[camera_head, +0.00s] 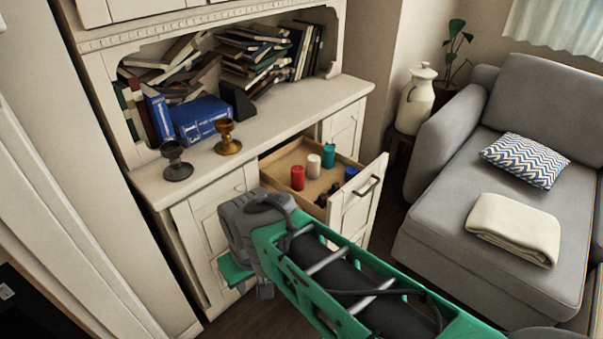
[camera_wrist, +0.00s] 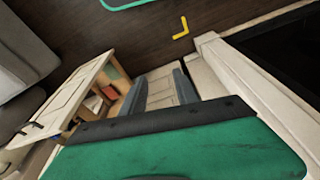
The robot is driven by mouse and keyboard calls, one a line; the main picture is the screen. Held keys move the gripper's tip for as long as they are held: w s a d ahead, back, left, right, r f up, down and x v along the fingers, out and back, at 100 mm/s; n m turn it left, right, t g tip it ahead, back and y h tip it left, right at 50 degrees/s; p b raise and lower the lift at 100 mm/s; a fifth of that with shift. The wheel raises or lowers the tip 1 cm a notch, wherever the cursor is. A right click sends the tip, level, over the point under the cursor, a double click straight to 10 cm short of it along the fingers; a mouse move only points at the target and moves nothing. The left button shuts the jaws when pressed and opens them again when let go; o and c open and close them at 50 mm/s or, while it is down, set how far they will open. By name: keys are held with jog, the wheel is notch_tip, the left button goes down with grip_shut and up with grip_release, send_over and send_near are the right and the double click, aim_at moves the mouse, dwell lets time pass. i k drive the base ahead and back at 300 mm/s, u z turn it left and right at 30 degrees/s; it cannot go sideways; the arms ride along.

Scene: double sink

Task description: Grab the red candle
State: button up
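The red candle (camera_head: 297,178) stands upright near the left side of the open drawer (camera_head: 283,162). A red shape, apparently the same candle (camera_wrist: 109,92), shows partly in the wrist view, inside the drawer to the left of my fingers. My gripper (camera_wrist: 161,86) has its two grey fingers apart, with a cabinet front visible between them and nothing held. In the head view my wrist is in front of the cabinet, to the left of and nearer than the drawer; the fingers are mostly hidden there.
The drawer also holds a white candle (camera_head: 313,166), a teal candle (camera_head: 328,155), a blue candle (camera_head: 350,173) and small dark items (camera_head: 334,188). Its front panel (camera_head: 362,203) juts out. Two goblets (camera_head: 228,138) stand on the cabinet top. A grey sofa (camera_head: 480,240) is at right.

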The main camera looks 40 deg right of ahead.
aim_at(296, 171)
jog(key=z, duration=0.55)
jog(key=i, duration=0.95)
jog(key=z, duration=1.8)
jog(key=k, duration=0.65)
jog(key=u, duration=0.9)
jog(key=i, duration=0.45)
